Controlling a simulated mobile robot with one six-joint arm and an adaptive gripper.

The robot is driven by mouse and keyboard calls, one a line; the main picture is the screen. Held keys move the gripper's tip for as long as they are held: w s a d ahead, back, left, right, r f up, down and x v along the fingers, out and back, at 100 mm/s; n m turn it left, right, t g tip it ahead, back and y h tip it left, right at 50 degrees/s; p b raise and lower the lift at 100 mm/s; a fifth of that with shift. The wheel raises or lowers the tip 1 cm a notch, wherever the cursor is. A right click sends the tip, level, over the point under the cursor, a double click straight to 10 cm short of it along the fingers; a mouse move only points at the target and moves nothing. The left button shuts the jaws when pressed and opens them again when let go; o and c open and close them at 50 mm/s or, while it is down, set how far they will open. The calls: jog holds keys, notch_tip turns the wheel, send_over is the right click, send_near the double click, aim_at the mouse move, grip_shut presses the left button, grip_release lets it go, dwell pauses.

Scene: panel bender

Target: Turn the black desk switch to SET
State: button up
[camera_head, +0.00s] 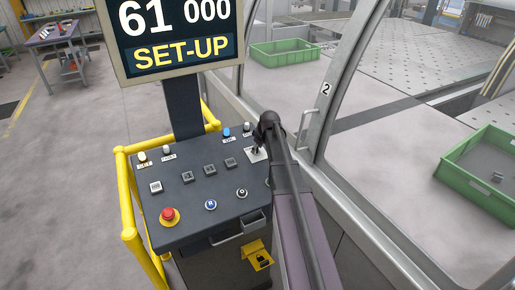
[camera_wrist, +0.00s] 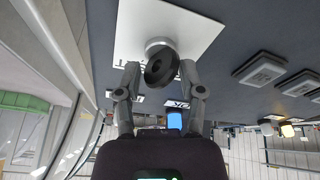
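The black desk switch (camera_wrist: 160,62) has a black bar handle on a silver collar, on a white plate (camera_wrist: 205,38) whose lettering is partly covered. In the head view its white plate (camera_head: 262,154) shows at the desk's far right corner, with the switch mostly hidden by my gripper (camera_head: 257,146). In the wrist view my gripper (camera_wrist: 160,76) has its fingers apart, one on each side of the handle's near end. A gap seems to show on both sides; contact is not clear. The handle lies tilted across the plate; its set position cannot be read.
The grey desk (camera_head: 190,220) carries a red emergency button (camera_head: 169,215), a blue button (camera_head: 211,204) and several square buttons. A screen (camera_head: 185,35) above reads SET-UP. A yellow rail (camera_head: 131,240) runs around the desk; a glazed machine door (camera_head: 325,90) stands right.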

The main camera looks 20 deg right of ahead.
jog(key=shift+n, duration=0.6)
jog(key=shift+s+r+p, duration=0.1)
jog(key=shift+r+p, duration=0.3)
jog(key=shift+p, duration=0.05)
jog(key=p+v, duration=1.2)
jog(key=v, duration=0.1)
jog(key=s+a+f+m+g+b, duration=0.1)
jog(key=s+a+f+m, duration=0.1)
jog(key=s+a, duration=0.6)
jog(key=s+a+f+m+g+b, duration=0.2)
jog(key=s+a, duration=0.6)
jog(key=a, duration=0.6)
jog(key=shift+a+f+m+g+h, duration=0.2)
jog(key=shift+a+m+g+h, duration=0.15)
jog(key=shift+m, duration=0.45)
jog(key=shift+w+d, duration=0.15)
jog(key=shift+d, duration=0.05)
